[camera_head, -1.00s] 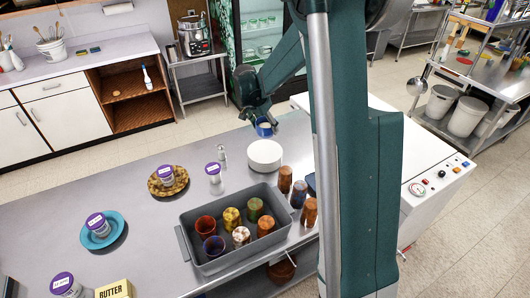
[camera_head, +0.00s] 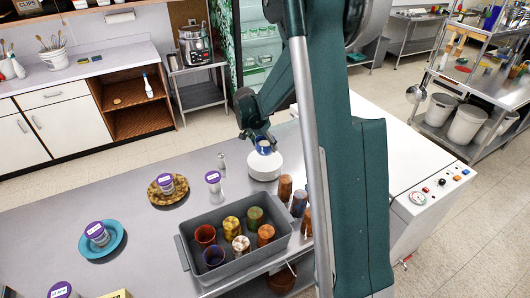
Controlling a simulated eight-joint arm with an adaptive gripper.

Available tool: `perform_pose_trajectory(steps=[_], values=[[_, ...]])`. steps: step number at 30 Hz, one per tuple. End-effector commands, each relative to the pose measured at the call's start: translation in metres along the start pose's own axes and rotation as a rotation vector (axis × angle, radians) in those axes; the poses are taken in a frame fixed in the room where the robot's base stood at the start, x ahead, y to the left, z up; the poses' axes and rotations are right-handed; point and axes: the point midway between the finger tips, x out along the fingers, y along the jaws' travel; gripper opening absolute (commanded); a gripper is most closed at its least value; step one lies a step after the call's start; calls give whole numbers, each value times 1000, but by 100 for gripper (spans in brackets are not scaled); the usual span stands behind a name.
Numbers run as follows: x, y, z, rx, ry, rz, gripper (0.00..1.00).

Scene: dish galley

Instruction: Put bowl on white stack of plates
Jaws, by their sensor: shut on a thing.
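The white stack of plates (camera_head: 265,168) stands on the steel counter, behind the grey tub. My gripper (camera_head: 262,142) is just above the stack, shut on a small blue bowl (camera_head: 263,149) with a pale inside. The bowl overlaps the back part of the stack in the picture; I cannot tell whether it touches the top plate. The bowl looks tilted, its pale inside facing the camera. My arm hides part of the counter to the right.
A grey tub (camera_head: 235,252) with several cups stands in front of the stack. Several patterned tumblers (camera_head: 285,188) stand to its right. A spray bottle (camera_head: 222,162) and a purple-lidded container (camera_head: 213,181) are to the left. A blue plate (camera_head: 117,240) lies farther left.

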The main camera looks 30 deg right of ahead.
Motion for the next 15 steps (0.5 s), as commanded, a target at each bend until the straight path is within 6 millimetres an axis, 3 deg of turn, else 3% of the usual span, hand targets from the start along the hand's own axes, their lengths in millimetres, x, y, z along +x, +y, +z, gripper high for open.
perform_pose_trajectory(steps=[15], values=[[8,0,3,0,0,0,37]])
